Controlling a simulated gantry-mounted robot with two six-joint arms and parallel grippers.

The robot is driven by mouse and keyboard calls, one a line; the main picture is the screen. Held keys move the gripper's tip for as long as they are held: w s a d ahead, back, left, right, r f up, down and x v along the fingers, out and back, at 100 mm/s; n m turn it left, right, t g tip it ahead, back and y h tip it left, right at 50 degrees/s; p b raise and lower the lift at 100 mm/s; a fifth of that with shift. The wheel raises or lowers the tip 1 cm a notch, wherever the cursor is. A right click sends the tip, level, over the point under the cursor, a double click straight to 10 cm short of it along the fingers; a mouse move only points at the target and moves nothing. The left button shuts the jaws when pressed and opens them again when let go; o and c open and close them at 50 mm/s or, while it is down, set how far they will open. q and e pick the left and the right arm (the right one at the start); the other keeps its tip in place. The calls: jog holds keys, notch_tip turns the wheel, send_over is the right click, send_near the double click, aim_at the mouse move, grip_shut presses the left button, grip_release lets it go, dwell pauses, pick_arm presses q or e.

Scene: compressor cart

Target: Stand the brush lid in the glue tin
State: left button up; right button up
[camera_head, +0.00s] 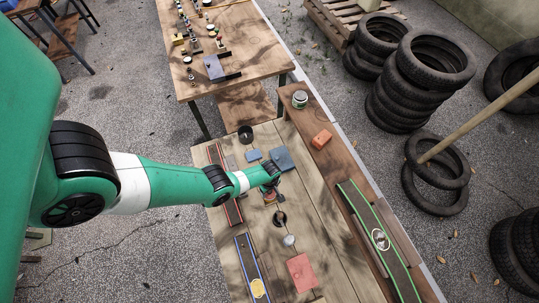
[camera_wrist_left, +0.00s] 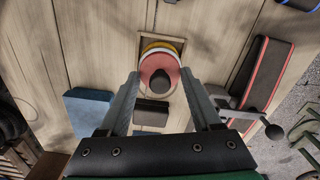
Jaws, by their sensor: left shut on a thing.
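My left gripper (camera_head: 270,188) is over the middle of the wooden table, its fingers shut on a small round thing. In the left wrist view the fingertips (camera_wrist_left: 161,82) flank a round red piece with a dark knob (camera_wrist_left: 160,80), which I take to be the brush lid. A yellow and pale rim (camera_wrist_left: 160,47) shows behind it; whether that rim is the glue tin, and whether it touches the lid, I cannot tell. In the head view, red (camera_head: 269,198) shows just under the gripper. My right gripper is not in view.
A blue pad (camera_head: 282,158) and a black round cup (camera_head: 245,134) lie beyond the gripper. A small pale-topped jar (camera_head: 300,99) and an orange block (camera_head: 321,139) stand on the side plank. A red-edged tray (camera_head: 232,210) is at left, a red pad (camera_head: 302,272) nearer.

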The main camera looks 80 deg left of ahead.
pick_arm(q)
jog(key=o, duration=1.6)
jog(key=shift+c, duration=0.2)
notch_tip(320, 180, up, 7)
jog(key=p, duration=0.7)
